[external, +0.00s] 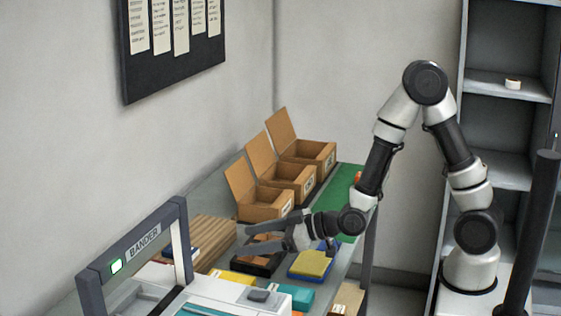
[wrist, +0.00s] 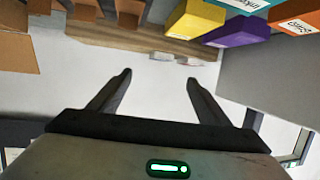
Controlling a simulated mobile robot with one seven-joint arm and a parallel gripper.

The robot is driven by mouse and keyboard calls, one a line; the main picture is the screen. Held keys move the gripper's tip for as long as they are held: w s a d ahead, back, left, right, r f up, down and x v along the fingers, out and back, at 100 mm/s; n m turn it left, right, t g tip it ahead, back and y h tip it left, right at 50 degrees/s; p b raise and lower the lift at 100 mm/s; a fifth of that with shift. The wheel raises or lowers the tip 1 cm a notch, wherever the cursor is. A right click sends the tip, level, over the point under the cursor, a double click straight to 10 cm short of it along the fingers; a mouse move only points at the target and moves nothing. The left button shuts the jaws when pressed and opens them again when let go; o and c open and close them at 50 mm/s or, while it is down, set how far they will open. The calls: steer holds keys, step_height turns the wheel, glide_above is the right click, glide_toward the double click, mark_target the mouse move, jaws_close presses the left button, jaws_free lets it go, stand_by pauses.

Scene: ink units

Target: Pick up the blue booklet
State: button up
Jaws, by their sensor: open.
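I cannot single out a blue booklet with certainty. In the external view a blue item (external: 318,277) lies on the table under or around a yellow piece (external: 311,263); I cannot tell whether it is a booklet or a tray. A small blue edge also shows at the left, by the brown stack, partly hidden by the white machine. My gripper (external: 246,241) is open and points left above the table, left of the yellow-topped blue item. In the wrist view my open fingers (wrist: 159,78) have nothing between them, and no blue booklet is clear.
Open cardboard boxes (external: 262,206) line the wall side. A white banding machine (external: 235,304) with a grey arch stands in front. A teal item (external: 291,297) lies beside it. The wrist view shows yellow (wrist: 194,20) and purple (wrist: 238,33) boxes. A green mat (external: 337,208) is mostly clear.

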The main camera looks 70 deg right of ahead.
glide_toward(167, 252)
steer(key=shift+w+d+f+b, duration=0.15)
steer(key=shift+w+f, duration=0.25)
steer(key=shift+w, duration=0.3)
steer(key=shift+w+d+f+b, duration=0.15)
steer(key=shift+w+f, duration=0.25)
steer(key=shift+w, duration=0.3)
steer(key=shift+w+d+f+b, duration=0.2)
steer(key=shift+w+f, duration=0.15)
steer(key=shift+w, duration=0.4)
steer(key=shift+c, duration=0.5)
steer(key=c, duration=1.2)
